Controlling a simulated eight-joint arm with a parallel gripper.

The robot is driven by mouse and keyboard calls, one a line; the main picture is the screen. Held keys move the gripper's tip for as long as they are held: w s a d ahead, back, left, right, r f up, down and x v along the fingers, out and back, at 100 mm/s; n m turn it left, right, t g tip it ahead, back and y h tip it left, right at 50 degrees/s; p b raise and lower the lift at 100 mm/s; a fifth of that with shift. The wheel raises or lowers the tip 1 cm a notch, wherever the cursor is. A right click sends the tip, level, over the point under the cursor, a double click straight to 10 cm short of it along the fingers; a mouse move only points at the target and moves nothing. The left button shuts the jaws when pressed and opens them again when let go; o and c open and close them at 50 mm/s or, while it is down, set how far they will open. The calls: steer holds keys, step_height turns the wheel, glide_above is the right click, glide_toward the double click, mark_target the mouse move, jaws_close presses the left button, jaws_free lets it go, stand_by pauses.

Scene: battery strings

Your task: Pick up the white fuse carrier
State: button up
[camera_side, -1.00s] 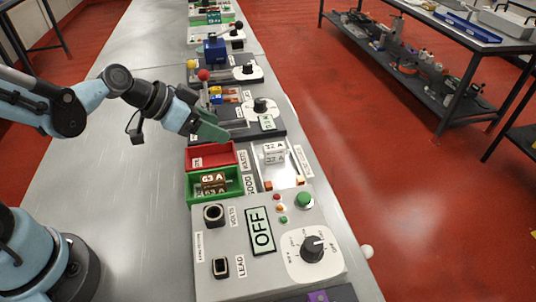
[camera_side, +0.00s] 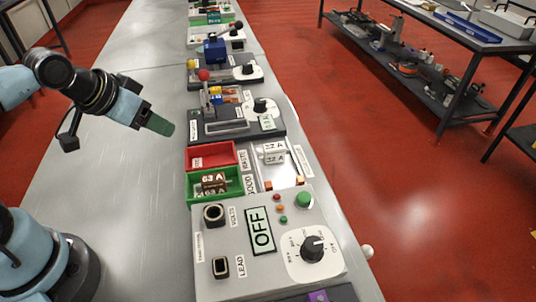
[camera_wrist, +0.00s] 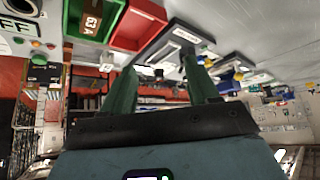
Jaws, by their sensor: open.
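The white fuse carrier (camera_side: 273,152) is a small white block marked 32 A. It stands in the pale tray to the right of the red and green bins in the side view. My gripper (camera_side: 160,125) is above the bench, left of the red bin and apart from the carrier. In the wrist view my gripper (camera_wrist: 158,75) shows two green fingers spread apart with nothing between them.
A brown 63 A carrier (camera_side: 213,181) sits in the green bin (camera_side: 190,190), beside the empty red bin (camera_side: 225,150). A grey tester panel (camera_side: 235,285) reading OFF is in front. A dark panel with a red-knobbed lever (camera_side: 204,75) stands behind. The bench left of these is clear.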

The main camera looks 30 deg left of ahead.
steer(key=shift+w, duration=0.1)
steer(key=m+g+h, duration=0.3)
steer(key=m+g, duration=0.1)
steer(key=m, duration=0.5)
glide_above(273, 146)
steer(key=s+a, duration=0.2)
steer(key=f, duration=0.2)
steer(key=x, duration=0.6)
steer(key=shift+s, duration=0.1)
steer(key=f, duration=0.4)
steer(key=shift+w+d, duration=0.15)
steer(key=shift+w, duration=0.1)
steer(key=shift+w+d+f, duration=0.15)
steer(key=shift+f, duration=0.5)
